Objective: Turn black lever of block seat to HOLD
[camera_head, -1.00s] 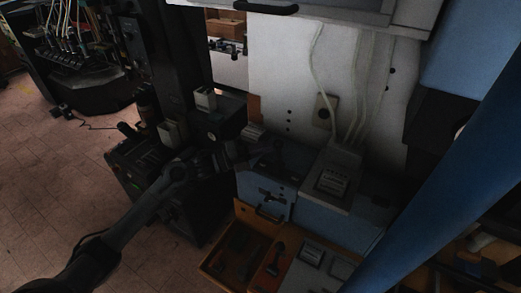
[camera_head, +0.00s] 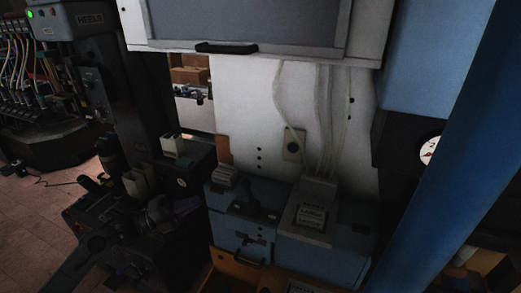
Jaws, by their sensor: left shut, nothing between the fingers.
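The block seat is a blue box (camera_head: 225,223) in the lower middle of the head view, below the white panel. A black lever-like part (camera_head: 266,213) lies on its top, left of a grey housing with a label plate (camera_head: 311,217). The lever's exact position and any HOLD marking are too dark and small to read. My left gripper (camera_head: 202,202) comes in from the lower left and is at the box's left side, apart from the lever as far as I can tell. It is shut and empty; its fingertips are hard to make out in the dark. My right gripper is not in view.
A small pale ribbed block (camera_head: 226,174) sits at the box's left rear corner. Pale hoses (camera_head: 323,120) run down the white panel (camera_head: 235,115). A blue diagonal beam (camera_head: 440,160) crosses the right side.

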